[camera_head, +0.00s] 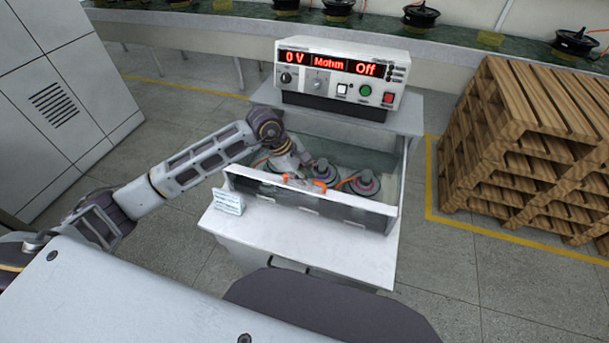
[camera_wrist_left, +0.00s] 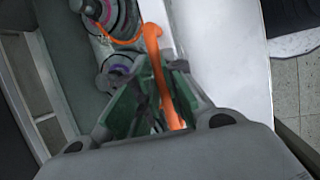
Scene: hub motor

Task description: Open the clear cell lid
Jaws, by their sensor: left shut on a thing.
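The test cell is a box with clear walls on a white cabinet, and its clear front panel (camera_head: 345,208) has a pale upper edge. The lid's clear surface is hard to separate from the walls, so I cannot tell how far it is open. My left gripper (camera_head: 300,178) is at the front edge of the cell. In the left wrist view my left gripper (camera_wrist_left: 160,100) is shut on an orange bar (camera_wrist_left: 158,65), which looks like the lid's handle. The fingers hide part of the bar. My right gripper is not in view.
Hub motors (camera_head: 364,184) with orange cables sit inside the cell. A tester (camera_head: 340,75) behind it reads 0 V, Mohm and Off. A small label stand (camera_head: 229,201) is on the cabinet's front ledge. Wooden pallets (camera_head: 530,150) stand at the right. Floor is clear between them.

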